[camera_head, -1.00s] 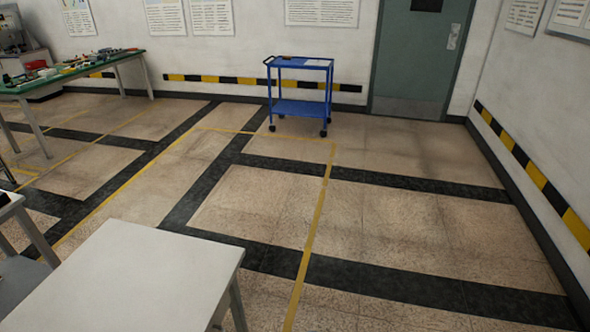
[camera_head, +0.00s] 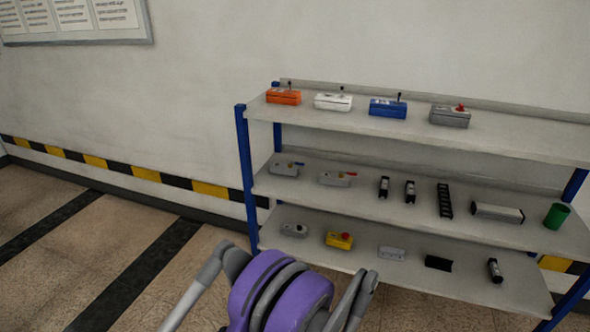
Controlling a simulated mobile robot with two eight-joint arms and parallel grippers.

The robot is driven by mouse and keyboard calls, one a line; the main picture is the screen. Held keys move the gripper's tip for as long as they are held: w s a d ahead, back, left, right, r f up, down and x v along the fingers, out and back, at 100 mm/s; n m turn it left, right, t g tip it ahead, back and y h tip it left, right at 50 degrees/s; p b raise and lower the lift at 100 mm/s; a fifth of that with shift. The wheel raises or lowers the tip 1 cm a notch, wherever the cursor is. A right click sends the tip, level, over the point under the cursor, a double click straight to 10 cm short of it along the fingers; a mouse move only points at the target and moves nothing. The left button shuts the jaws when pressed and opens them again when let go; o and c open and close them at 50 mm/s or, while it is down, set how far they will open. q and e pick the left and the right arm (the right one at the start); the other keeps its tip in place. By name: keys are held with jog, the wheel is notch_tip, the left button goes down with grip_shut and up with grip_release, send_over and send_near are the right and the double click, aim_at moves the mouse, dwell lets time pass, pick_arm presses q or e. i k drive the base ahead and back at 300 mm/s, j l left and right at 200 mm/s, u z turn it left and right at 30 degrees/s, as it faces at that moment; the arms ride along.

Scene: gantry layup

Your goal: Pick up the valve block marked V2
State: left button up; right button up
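I cannot read a V2 mark on any block, so I cannot tell which block is V2. Two small grey blocks with levers sit at the left of the middle shelf: one (camera_head: 286,169) has a dark and yellowish lever, the other (camera_head: 337,179) a red lever. On the top shelf stand an orange block (camera_head: 284,97), a white block (camera_head: 333,102), a blue block (camera_head: 388,108) and a grey block with a red top (camera_head: 450,116). A purple and grey part of my arm shows at the bottom centre, in front of the lower shelf. Neither gripper is in view.
The shelf rack (camera_head: 340,122) has blue posts and stands along the wall. Its middle shelf also holds black parts, a long grey bar (camera_head: 497,213) and a green cylinder (camera_head: 556,216). The bottom shelf holds a yellow box with a red button (camera_head: 339,240). Floor at left is clear.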

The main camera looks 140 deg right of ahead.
aim_at(279, 168)
jog(key=z, duration=3.45)
jog(key=j+z, duration=0.2)
jog(key=z, duration=0.3)
jog(key=j+z, duration=0.25)
jog(key=z, duration=0.2)
jog(key=j+z, duration=0.2)
jog(key=z, duration=0.3)
